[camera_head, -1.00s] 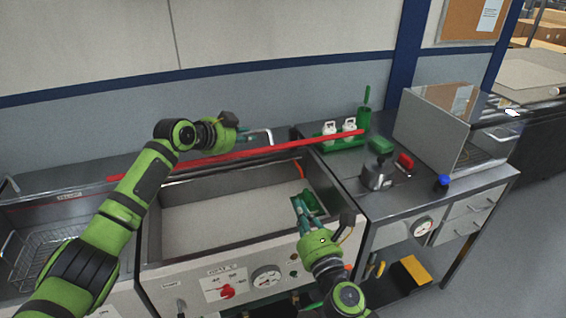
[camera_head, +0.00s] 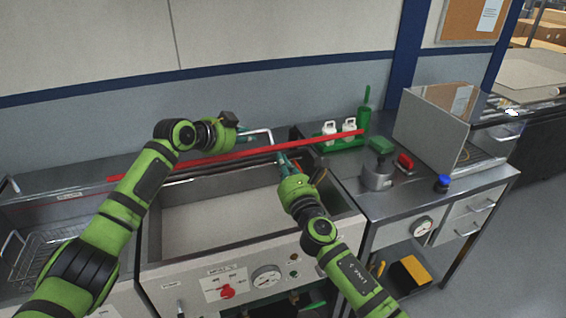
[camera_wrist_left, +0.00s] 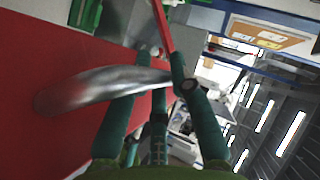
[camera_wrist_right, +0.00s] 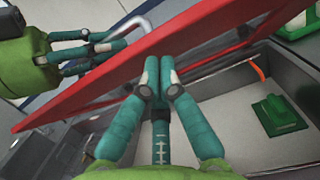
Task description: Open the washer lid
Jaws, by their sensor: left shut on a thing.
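The red washer lid (camera_head: 225,157) shows nearly edge-on, raised over the open washer basin (camera_head: 152,225); in the right wrist view the lid (camera_wrist_right: 100,92) slants across the picture. My left gripper (camera_head: 244,134) is shut on the metal lid handle (camera_head: 262,132). In the left wrist view the bent handle (camera_wrist_left: 95,88) runs between the fingers, beside the lid's red face (camera_wrist_left: 60,135). My right gripper (camera_head: 278,157) is at the lid's edge, over the back of the basin. Its fingertips (camera_wrist_right: 160,65) are together with nothing visible between them; I cannot tell whether they touch the lid.
A green block (camera_wrist_right: 278,115) lies in the basin. To the right, the counter holds white bottles (camera_head: 348,125) in a green tray, a metal pot (camera_head: 377,178) and a clear-sided box (camera_head: 440,125). A wire basket (camera_head: 40,255) stands at left.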

